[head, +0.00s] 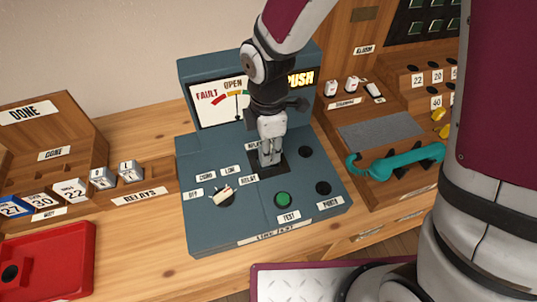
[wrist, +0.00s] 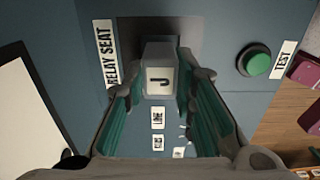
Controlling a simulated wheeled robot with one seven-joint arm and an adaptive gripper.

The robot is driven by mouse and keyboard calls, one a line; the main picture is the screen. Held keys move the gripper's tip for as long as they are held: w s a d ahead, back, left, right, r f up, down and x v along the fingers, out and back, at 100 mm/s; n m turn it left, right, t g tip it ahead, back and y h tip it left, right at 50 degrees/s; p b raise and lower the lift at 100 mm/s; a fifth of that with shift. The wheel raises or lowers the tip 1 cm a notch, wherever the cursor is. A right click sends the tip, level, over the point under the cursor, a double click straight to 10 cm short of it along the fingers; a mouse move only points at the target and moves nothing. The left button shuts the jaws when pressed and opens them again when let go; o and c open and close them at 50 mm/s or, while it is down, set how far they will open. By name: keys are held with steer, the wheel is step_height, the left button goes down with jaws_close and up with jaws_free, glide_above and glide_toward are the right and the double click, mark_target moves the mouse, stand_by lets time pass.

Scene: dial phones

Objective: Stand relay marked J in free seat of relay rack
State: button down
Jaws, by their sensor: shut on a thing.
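The relay marked J (wrist: 160,82) is a pale grey block with a dark J on its face. It sits between the fingers of my gripper (wrist: 165,110), which is shut on it. In the head view my gripper (head: 269,152) points down at the dark relay seat of the blue-grey line test box (head: 215,235); I cannot tell whether the relay touches the seat's bottom. The relay rack (head: 160,186), labelled RELAYS, stands at the left. Two grey relays, the left one (head: 102,177) and the right one (head: 130,171), stand in it.
The test box has a selector knob (head: 222,195), a green TEST button (head: 283,199) and a lit RUSH sign (head: 301,78). A teal handset (head: 396,160) lies on the wooden desk unit at right. A red tray (head: 80,262) is at lower left.

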steer(key=shift+r+p, duration=1.85)
steer(key=shift+r, duration=0.8)
steer(key=shift+s, duration=0.1)
